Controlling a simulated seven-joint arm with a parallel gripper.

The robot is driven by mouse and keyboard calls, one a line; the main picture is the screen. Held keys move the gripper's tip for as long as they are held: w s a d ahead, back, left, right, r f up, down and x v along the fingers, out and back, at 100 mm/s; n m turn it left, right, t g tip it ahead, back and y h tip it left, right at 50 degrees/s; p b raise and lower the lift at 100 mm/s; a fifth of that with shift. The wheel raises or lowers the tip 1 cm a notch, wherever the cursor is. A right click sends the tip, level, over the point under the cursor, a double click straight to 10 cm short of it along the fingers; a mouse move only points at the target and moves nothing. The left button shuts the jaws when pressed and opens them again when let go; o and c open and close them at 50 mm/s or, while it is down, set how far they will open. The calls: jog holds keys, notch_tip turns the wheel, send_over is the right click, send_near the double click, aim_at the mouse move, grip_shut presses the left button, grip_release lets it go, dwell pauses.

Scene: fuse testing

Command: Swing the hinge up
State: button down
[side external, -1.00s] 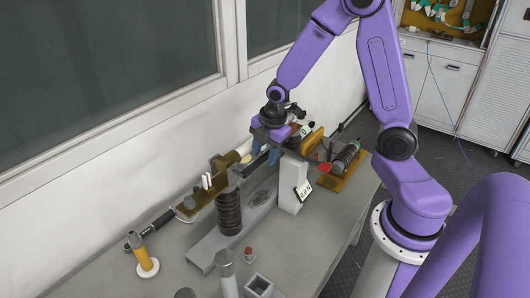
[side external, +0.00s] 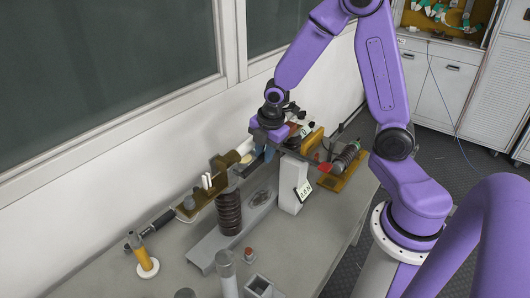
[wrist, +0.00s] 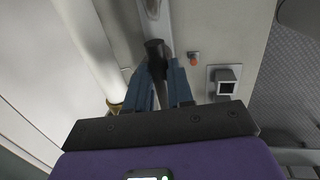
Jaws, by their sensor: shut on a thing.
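My gripper (side external: 266,153) is at the upper part of the fuse stand on the bench. In the wrist view its two blue fingers (wrist: 160,75) are shut on a dark bar (wrist: 154,47), which I take to be the hinged part. Most of that bar is hidden behind the fingers in the side view. The brown ribbed insulator (side external: 229,213) stands upright on the grey base (side external: 214,246), left of and below my gripper. A pale post (side external: 289,194) stands to the right with a small tag (side external: 303,191). The hinge joint itself is not clear in either view.
An orange-handled tool on a white disc (side external: 147,262) stands at left. A ribbed part on a yellow board (side external: 344,163) is at right. A square socket (side external: 258,286) is in front.

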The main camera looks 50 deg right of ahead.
jog(key=shift+a+r+h, duration=0.4)
jog(key=shift+r+h, duration=0.3)
jog(key=shift+h, duration=0.15)
jog(key=shift+a+r+h, duration=0.4)
jog(key=shift+r+h, duration=0.25)
jog(key=shift+h, duration=0.2)
jog(key=h, duration=0.1)
jog(key=a+r+h, duration=0.1)
jog(key=shift+a+r+n+h, duration=0.3)
jog(key=shift+n+h, duration=0.1)
jog(key=a+h, duration=0.1)
jog(key=r+h, duration=0.1)
jog(key=shift+a+r+h, duration=0.15)
jog(key=shift+a+h, duration=0.15)
jog(key=shift+a, duration=0.1)
jog(key=a+h, duration=0.1)
jog(key=h, duration=0.1)
jog(key=a+r+h, duration=0.1)
jog(key=a+h, duration=0.1)
jog(key=shift+a+n+t, duration=0.25)
jog(key=shift+n+t, duration=0.05)
jog(key=shift+n, duration=0.1)
jog(key=shift+a+f+n+h, duration=0.1)
jog(key=shift+a+n+h, duration=0.05)
jog(key=shift+a+h, duration=0.7)
jog(key=shift+a+n+h, duration=0.15)
jog(key=shift+a+h, duration=0.35)
jog(key=shift+h, duration=0.55)
jog(key=c, duration=1)
grip_release()
